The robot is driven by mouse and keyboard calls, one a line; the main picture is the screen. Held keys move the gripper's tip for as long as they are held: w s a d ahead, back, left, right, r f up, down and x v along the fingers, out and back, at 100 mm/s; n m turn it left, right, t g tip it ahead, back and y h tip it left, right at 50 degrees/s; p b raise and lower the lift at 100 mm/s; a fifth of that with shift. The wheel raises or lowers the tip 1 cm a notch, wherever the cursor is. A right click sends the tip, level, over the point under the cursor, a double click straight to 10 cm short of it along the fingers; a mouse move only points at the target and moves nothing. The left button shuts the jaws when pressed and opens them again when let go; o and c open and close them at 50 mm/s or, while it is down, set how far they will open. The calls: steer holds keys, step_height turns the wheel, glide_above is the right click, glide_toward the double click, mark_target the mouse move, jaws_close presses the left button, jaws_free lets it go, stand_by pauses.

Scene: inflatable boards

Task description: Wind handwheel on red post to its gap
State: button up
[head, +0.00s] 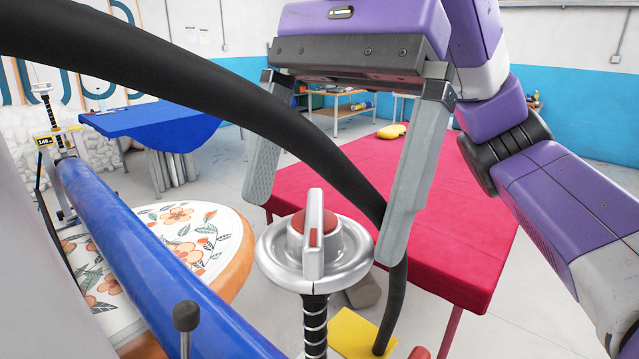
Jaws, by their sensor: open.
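A silver handwheel (273,260) with a red hub and an upright pale grip bar with a red stripe sits on a dark ringed stem (315,328) at the bottom middle. The post under it is out of view, so its colour and the gap cannot be told. My gripper (322,230) is open and empty. Its two grey fingers point down, spread to the left and right of the grip bar, and the right finger overlaps the wheel's right edge in the picture. Contact cannot be told. Another handwheel (42,88) stands on a post with a yellow gauge at the far left.
A thick black hose (215,85) arches across the view and drops behind the right finger. A blue roller (150,265) and a flowered board (190,232) lie at left. A red table (460,220) stands behind; a blue table (150,120) is farther back.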

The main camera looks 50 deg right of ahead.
steer(key=b+v, duration=0.1)
steer(key=v, duration=0.7)
steer(key=shift+f, duration=0.1)
